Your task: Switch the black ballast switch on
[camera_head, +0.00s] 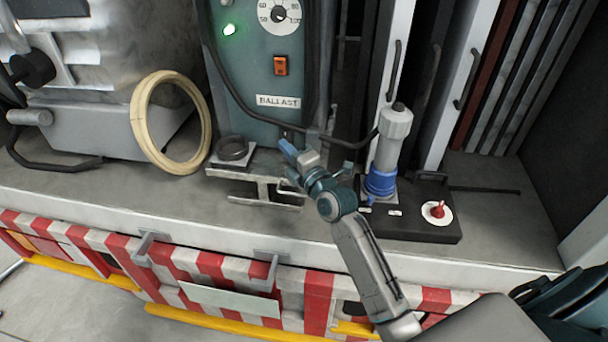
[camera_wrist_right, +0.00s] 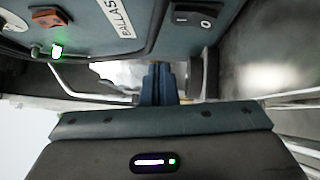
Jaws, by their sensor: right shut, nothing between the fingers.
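The teal ballast box (camera_head: 245,70) stands at the back of the truck bed, with a white BALLAST label (camera_head: 278,102). The black ballast switch (camera_wrist_right: 195,15), a rocker marked with a line and an O, is at the top of the right wrist view, on a face of the box that I cannot see in the head view. I cannot tell which way it is pressed. My right gripper (camera_head: 287,149) is shut and empty, just below the box's lower edge. Its fingers (camera_wrist_right: 158,84) point toward the box in the wrist view, apart from the switch. My left gripper is not in view.
The box bears a dial (camera_head: 279,15), an orange switch (camera_head: 280,66) and a lit green lamp (camera_head: 229,30). A cream hose ring (camera_head: 139,115) stands to the left. A blue-and-grey cylinder (camera_head: 392,130) and a black base with a red knob (camera_head: 437,210) are to the right.

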